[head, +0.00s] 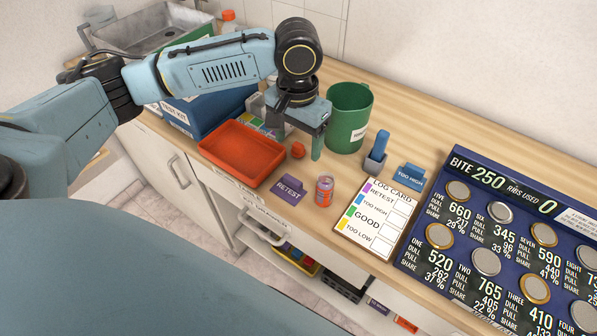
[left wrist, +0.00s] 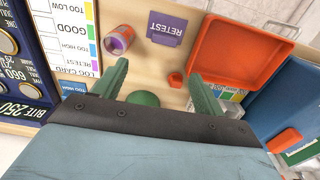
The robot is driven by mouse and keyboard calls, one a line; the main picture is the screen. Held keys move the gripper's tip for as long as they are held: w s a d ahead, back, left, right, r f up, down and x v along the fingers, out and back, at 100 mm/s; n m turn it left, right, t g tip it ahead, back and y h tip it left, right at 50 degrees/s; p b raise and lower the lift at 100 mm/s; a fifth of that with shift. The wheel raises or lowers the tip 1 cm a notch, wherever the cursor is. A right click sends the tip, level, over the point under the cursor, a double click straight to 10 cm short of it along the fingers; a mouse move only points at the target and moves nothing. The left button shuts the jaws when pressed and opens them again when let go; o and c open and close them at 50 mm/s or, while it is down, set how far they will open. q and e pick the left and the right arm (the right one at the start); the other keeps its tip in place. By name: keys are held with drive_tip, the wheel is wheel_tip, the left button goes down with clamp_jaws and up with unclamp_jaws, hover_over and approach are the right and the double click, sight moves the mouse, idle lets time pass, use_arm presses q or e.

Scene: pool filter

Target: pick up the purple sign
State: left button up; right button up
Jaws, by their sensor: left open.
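The purple sign (head: 289,189) reads RETEST and stands on the wooden counter near its front edge, between the orange-red tray and a small vial. It also shows at the top of the left wrist view (left wrist: 167,29), clear of the fingers. My left gripper (head: 314,145) hangs above the counter behind the sign, pointing down, in front of the green bucket. In the left wrist view its two green fingers (left wrist: 158,88) are spread apart with nothing held between them. My right gripper is in neither view.
The orange-red tray (head: 241,152) is left of the sign, the vial (head: 325,190) right of it. A red cap (head: 298,150) lies behind the sign. The log card (head: 377,218), blue TOO HIGH sign (head: 409,177) and green bucket (head: 349,118) stand close by.

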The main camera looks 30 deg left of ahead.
use_arm(q)
hover_over(293, 179)
drive_tip(key=f, duration=0.4)
drive_tip(key=f+b, duration=0.1)
drive_tip(key=f, duration=0.1)
drive_tip(key=shift+w+d, duration=0.1)
drive_tip(key=shift+d, duration=0.2)
drive_tip(key=shift+f, duration=0.25)
drive_tip(key=f, duration=0.4)
drive_tip(key=shift+a+f+b, duration=0.1)
drive_tip(key=shift+a+b, duration=0.25)
drive_tip(key=shift+f, duration=0.55)
drive_tip(key=shift+c, duration=0.5)
drive_tip(key=c, duration=1)
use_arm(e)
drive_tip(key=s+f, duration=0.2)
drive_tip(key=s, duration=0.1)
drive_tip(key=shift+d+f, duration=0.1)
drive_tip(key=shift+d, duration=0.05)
